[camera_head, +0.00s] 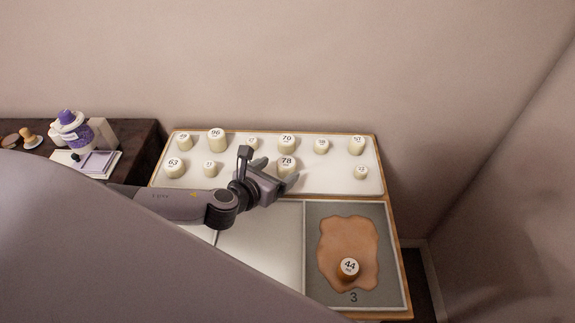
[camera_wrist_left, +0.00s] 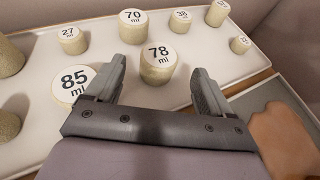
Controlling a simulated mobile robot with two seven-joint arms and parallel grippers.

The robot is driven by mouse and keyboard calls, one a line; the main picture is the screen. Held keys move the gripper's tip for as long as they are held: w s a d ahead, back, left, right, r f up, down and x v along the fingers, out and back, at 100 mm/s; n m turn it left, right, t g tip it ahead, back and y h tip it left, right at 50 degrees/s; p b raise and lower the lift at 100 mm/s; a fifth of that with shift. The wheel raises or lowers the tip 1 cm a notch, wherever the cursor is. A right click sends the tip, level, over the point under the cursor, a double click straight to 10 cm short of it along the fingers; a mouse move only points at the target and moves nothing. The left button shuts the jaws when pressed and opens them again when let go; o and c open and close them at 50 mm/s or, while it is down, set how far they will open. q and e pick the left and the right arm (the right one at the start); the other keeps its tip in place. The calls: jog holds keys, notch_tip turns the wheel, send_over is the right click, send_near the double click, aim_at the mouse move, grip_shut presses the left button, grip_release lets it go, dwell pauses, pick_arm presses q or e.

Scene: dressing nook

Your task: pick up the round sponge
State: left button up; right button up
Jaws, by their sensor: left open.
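No thing is plainly marked as the round sponge. Several pale round cylinders with mottled sides and white number labels stand on the white tray (camera_head: 323,180), and I cannot tell which, if any, is the sponge. The cylinder marked 78 (camera_head: 286,168) is closest to my left gripper (camera_head: 276,173). The left wrist view shows the 78 cylinder (camera_wrist_left: 157,70) upright, just beyond and between the open, empty fingertips (camera_wrist_left: 160,68). The cylinder marked 85 (camera_wrist_left: 76,95) stands left of the left finger. My right gripper is not in view.
A cylinder marked 44 (camera_head: 347,269) stands on a brown hide-like patch (camera_head: 345,235) on a grey panel (camera_head: 318,285) marked 3. A pale panel (camera_head: 262,245) left of it is bare. A dark table (camera_head: 139,139) at left holds a purple-and-white object (camera_head: 70,128) and small items.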

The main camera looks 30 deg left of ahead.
aim_at(283, 166)
pick_arm(q)
jog(key=shift+x, duration=2.6)
jog(key=shift+a+r, duration=0.1)
jog(key=c, duration=1)
